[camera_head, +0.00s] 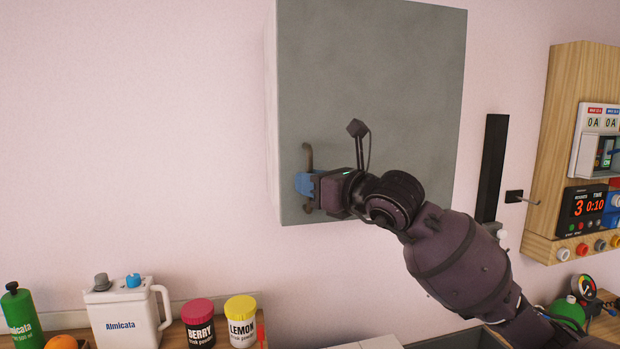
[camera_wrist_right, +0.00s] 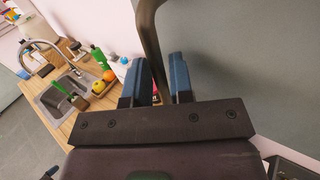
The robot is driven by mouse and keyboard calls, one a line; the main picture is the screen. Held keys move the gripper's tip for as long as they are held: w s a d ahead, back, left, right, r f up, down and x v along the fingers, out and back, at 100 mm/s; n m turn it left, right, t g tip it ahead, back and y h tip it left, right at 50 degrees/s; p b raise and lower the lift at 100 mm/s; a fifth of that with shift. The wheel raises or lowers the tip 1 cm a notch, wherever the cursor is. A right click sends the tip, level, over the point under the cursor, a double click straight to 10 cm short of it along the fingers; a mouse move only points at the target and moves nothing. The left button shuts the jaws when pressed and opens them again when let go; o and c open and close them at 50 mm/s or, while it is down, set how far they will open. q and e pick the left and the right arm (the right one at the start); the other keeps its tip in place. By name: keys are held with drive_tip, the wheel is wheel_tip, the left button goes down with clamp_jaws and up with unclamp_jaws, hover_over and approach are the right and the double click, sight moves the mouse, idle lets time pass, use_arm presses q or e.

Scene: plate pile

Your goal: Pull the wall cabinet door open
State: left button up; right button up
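The wall cabinet door (camera_head: 375,80) is a grey-green panel that sits flush on the white cabinet body (camera_head: 271,110); I see no gap at its edges. Its dark bronze bar handle (camera_head: 308,155) stands upright near the door's lower left. My right gripper (camera_head: 306,184) reaches in from the right, with its blue fingers at the lower part of the handle. The exact contact is partly hidden.
Below stands a counter with a white jug (camera_head: 128,318), a green bottle (camera_head: 20,315), and red (camera_head: 199,320) and yellow-lidded (camera_head: 241,320) jars. A wooden wall panel (camera_head: 555,130) and a black strip (camera_head: 492,165) are at the right. The wall left of the cabinet is clear.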

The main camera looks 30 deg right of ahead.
drive_tip(key=shift+w, duration=0.25)
clamp_jaws()
drive_tip(key=shift+s, duration=0.15)
